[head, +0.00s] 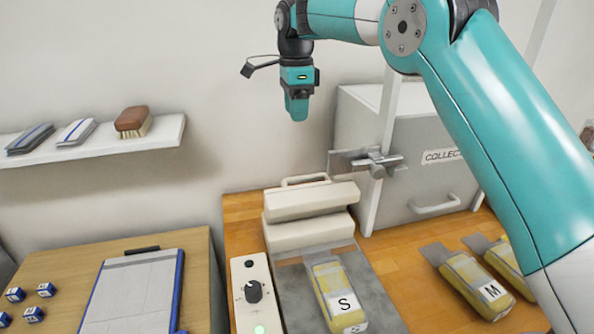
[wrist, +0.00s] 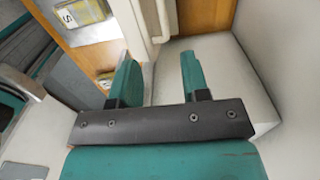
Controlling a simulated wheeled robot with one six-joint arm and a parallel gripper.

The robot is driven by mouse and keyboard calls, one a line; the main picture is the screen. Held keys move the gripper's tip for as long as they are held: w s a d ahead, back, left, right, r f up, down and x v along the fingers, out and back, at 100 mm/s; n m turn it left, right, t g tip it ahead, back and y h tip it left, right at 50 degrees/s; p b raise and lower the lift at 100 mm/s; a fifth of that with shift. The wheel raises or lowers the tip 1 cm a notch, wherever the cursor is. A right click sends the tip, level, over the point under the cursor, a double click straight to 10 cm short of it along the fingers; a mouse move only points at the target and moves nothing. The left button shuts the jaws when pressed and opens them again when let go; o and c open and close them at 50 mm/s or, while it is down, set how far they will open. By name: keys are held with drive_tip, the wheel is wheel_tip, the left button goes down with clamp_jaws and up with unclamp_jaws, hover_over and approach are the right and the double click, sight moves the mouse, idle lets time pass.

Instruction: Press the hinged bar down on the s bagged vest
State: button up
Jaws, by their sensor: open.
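The S bagged vest (head: 340,298), yellow with a white S label, lies on a grey mat (head: 385,312) in the head view. Its clear bag end points back toward the sealer. The cream hinged bar (head: 312,200), with a handle on top, sits above a cream lower block (head: 308,233); a dark gap shows between them, so it looks raised. My gripper (head: 297,108) hangs high above and behind the bar, touching nothing. In the wrist view my gripper (wrist: 158,77) is open, with nothing between its fingers.
A control panel (head: 251,305) with a knob and green light stands left of the mat. A grey collection box (head: 400,150) and a post with a clamp (head: 376,163) stand right of the bar. M bagged vests (head: 475,284) lie at right. A shelf (head: 160,141) is on the left wall.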

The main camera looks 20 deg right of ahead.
drive_tip(key=f+p, duration=0.3)
drive_tip(key=f, duration=1.4)
drive_tip(key=shift+s+f+p, duration=0.1)
drive_tip(key=shift+s+p, duration=0.1)
drive_tip(key=shift+p, duration=0.15)
clamp_jaws()
